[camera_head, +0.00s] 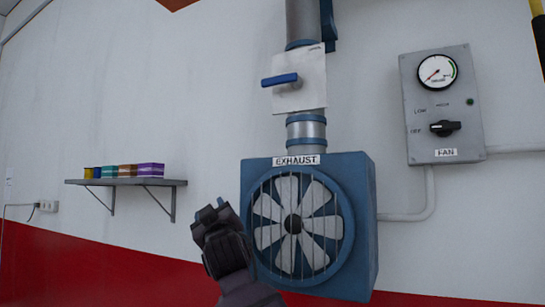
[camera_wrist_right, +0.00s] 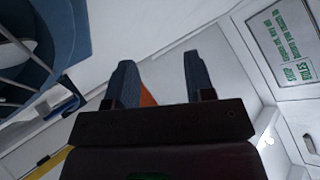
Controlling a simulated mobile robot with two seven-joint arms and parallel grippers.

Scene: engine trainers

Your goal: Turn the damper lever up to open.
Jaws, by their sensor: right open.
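The damper lever (camera_head: 280,80) is a blue handle lying about horizontal on a white plate (camera_head: 308,85) on the grey exhaust duct. A blue bar on a white plate, which looks like the same lever (camera_wrist_right: 70,98), shows at the left of the right wrist view. My right gripper (camera_head: 209,208) is in front of the fan's left edge, below and left of the lever and apart from it. In the right wrist view my gripper (camera_wrist_right: 158,62) has its two fingers spread with nothing between them. My left gripper is in neither view.
The blue exhaust fan housing (camera_head: 365,225) is below the lever. A grey fan control box (camera_head: 438,85) with gauge and black knob is at right. A shelf (camera_head: 120,182) with several coloured boxes is at left. The wall left of the lever is clear.

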